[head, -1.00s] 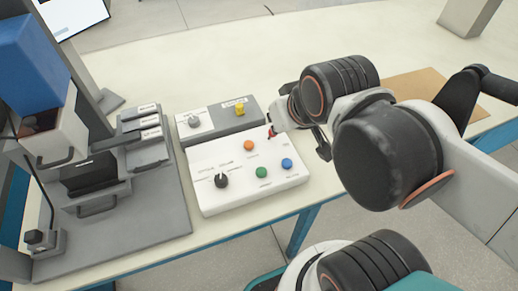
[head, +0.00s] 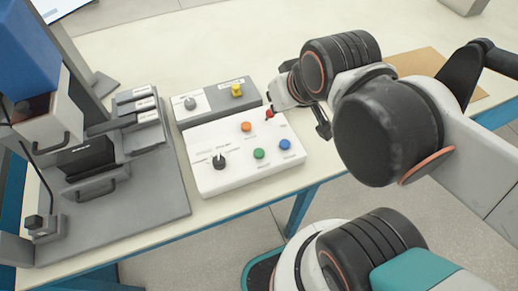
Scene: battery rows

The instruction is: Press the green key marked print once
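The green key (head: 259,153) is a round button on the front part of a white control panel (head: 215,182), left of a blue button (head: 285,144). The small lettering beside it is too blurred to read. An orange button (head: 246,126) is behind it, and a red button (head: 269,113) is near the panel's back right corner. My gripper (head: 296,112) is by that back right corner, close to the red button and apart from the green key. My arm hides part of the gripper, and I cannot tell how its fingers stand.
A black knob (head: 219,162) is on the panel's left. Behind the panel is a grey box (head: 214,104) with a grey knob and a yellow button. A grey machine (head: 110,190) with a blue top stands at left. A brown board (head: 432,75) lies on the table at right.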

